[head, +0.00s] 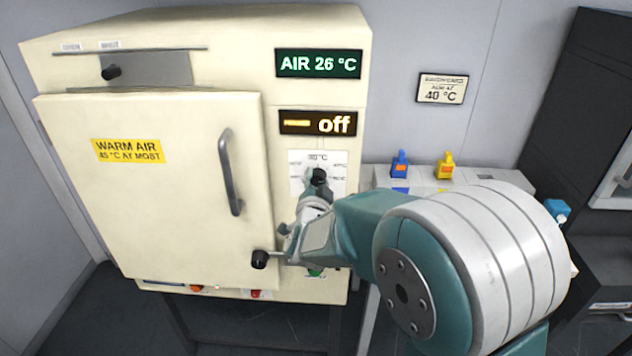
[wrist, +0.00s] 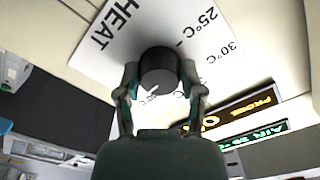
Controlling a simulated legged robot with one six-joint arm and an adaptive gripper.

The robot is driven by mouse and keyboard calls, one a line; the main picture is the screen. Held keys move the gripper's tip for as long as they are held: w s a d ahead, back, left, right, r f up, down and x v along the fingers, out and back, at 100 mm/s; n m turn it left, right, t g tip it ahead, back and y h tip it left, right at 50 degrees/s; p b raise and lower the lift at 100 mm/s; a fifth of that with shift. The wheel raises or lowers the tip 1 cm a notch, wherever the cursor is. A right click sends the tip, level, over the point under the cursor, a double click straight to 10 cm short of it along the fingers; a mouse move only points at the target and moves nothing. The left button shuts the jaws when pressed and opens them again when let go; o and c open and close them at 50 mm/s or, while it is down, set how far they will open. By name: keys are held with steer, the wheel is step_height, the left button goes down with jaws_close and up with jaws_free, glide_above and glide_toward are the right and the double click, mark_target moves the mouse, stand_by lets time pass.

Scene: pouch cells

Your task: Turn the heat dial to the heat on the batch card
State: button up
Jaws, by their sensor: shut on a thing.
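The heat dial is a black knob (head: 319,175) on a white scale plate (head: 335,160) on the cream cabinet's front. In the wrist view the knob (wrist: 157,68) sits between the two fingers of my gripper (wrist: 160,85), which is shut on it. The plate (wrist: 165,25) shows HEAT, 25 °C and 30 °C there; other marks are partly hidden. I cannot tell where the dial points. The batch card (head: 442,88) on the wall reads 40 °C. My gripper (head: 314,184) also shows at the dial in the head view.
The upper display (head: 318,64) reads AIR 26 °C; the lower display (head: 318,122) reads off. A yellow label (head: 128,151) on the shut door says warm air, 45 °C at most. The door handle (head: 231,172) is left of my gripper. Blue and yellow items (head: 445,165) stand right.

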steer(key=n, duration=0.7)
stand_by(0.5)
steer(key=o, duration=1.2)
steer(key=shift+a, duration=0.1)
steer(key=shift+c, duration=0.2)
steer(key=s, duration=1.2)
steer(key=shift+a, duration=0.2)
